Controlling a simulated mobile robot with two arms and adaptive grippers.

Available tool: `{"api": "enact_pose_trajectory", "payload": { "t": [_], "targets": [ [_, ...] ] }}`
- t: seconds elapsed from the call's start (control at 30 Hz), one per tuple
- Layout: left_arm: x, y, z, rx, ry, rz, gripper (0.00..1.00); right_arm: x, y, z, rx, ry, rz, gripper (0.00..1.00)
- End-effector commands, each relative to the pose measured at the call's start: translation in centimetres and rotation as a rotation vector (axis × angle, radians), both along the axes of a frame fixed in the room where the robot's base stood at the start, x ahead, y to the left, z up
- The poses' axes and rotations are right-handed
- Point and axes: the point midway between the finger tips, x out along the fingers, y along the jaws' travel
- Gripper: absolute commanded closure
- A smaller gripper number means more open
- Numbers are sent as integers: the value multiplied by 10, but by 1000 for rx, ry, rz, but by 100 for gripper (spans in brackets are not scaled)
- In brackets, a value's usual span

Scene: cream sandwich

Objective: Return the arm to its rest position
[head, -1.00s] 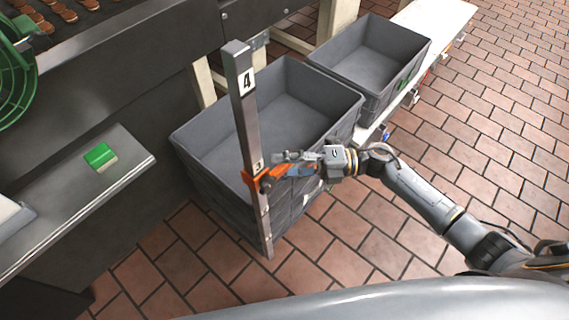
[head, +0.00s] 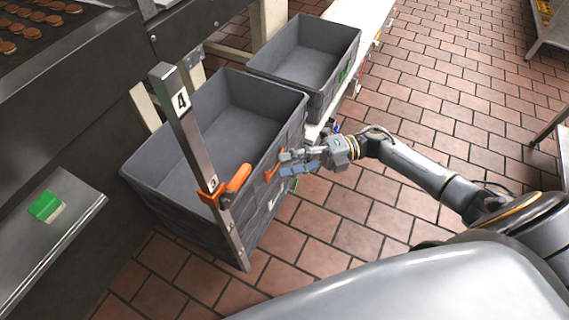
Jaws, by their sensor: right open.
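My right gripper (head: 284,164) is open and empty, beside the right wall of the near grey crate. My right arm (head: 415,170) reaches in from the right side, bent at the elbow and held above the tiled floor. An orange lever (head: 238,178) sits on the metal post marked 4 (head: 190,125), to the left of the gripper. A gap shows between the gripper and this lever. A small orange piece shows right at the fingertips; I cannot tell what it belongs to. My left gripper is not in view.
The near grey crate (head: 165,160) and a far grey crate (head: 335,35) are empty. Brown biscuits (head: 30,22) lie at top left. Tiled floor at right is open; metal frames stand at the right edge.

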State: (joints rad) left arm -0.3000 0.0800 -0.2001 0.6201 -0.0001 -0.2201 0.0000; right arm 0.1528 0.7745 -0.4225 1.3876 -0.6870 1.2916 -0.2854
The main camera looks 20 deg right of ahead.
Motion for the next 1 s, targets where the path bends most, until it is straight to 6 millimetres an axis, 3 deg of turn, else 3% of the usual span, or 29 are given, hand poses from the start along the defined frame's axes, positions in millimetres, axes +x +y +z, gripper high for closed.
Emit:
{"api": "enact_pose_trajectory", "payload": {
  "t": [0.4, 0.47, 0.57, 0.67, 0.77, 0.87, 1.0],
  "targets": [
    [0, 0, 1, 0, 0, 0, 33, 2, 1, -1, 4, 8, -12, 55],
    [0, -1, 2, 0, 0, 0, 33, 7, 0, -6, 20, 34, -54, 55],
    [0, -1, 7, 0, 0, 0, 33, 30, -4, -29, 74, 146, -227, 55],
    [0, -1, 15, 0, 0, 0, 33, 55, -23, -82, 152, 361, -521, 55],
    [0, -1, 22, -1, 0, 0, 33, 56, -49, -154, 208, 611, -816, 55],
    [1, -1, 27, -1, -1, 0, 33, 32, -71, -223, 233, 838, -1056, 55],
    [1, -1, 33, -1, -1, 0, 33, -31, -87, -310, 231, 1132, -1333, 55]
  ]
}}
